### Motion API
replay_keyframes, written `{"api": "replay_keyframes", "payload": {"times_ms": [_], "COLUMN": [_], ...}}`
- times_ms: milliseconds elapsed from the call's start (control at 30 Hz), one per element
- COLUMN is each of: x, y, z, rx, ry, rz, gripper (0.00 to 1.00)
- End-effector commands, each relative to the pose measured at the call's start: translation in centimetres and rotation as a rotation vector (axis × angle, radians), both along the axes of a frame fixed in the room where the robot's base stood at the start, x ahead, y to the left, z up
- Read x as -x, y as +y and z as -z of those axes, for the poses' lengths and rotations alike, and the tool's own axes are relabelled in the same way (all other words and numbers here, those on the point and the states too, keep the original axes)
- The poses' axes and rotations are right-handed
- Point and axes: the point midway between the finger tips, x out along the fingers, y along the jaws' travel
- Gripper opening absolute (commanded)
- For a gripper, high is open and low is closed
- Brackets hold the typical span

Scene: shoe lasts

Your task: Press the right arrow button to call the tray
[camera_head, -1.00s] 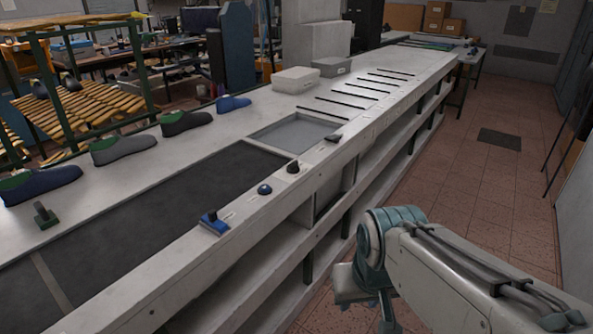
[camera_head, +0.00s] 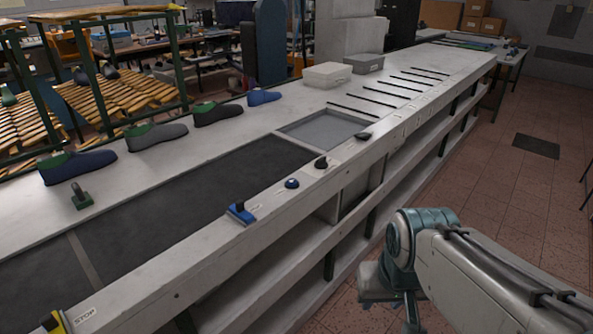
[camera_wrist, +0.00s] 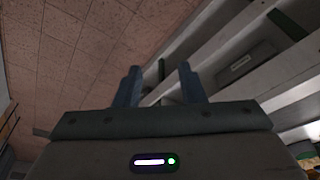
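No button with a right arrow can be made out in either view. At the lower left corner of the head view, a yellow and black fixture (camera_head: 55,322) sits beside a STOP label (camera_head: 84,315) on the bench's front edge; it is cut off by the frame. A grey shallow tray-like rectangle (camera_head: 325,129) is set into the bench top beyond the dark belt (camera_head: 190,195). My gripper shows in the wrist view (camera_wrist: 158,86) with its two blue-grey fingers apart and nothing between them. In the head view my arm's end hangs low, right of the bench and clear of it.
The long white bench (camera_head: 290,228) has open shelves below. Several shoe lasts (camera_head: 156,135) stand along the far side.

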Motion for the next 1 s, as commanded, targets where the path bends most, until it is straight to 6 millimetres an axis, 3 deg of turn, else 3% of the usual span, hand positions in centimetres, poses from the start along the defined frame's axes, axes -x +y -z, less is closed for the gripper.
{"api": "replay_keyframes", "payload": {"times_ms": [467, 600, 1000], "x": [0.00, 0.00, 0.00], "y": [0.00, 0.00, 0.00], "z": [0.00, 0.00, 0.00], "rx": [0.000, 0.000, 0.000], "ry": [0.000, 0.000, 0.000], "rz": [0.000, 0.000, 0.000], "gripper": [0.36, 0.00, 0.00]}}
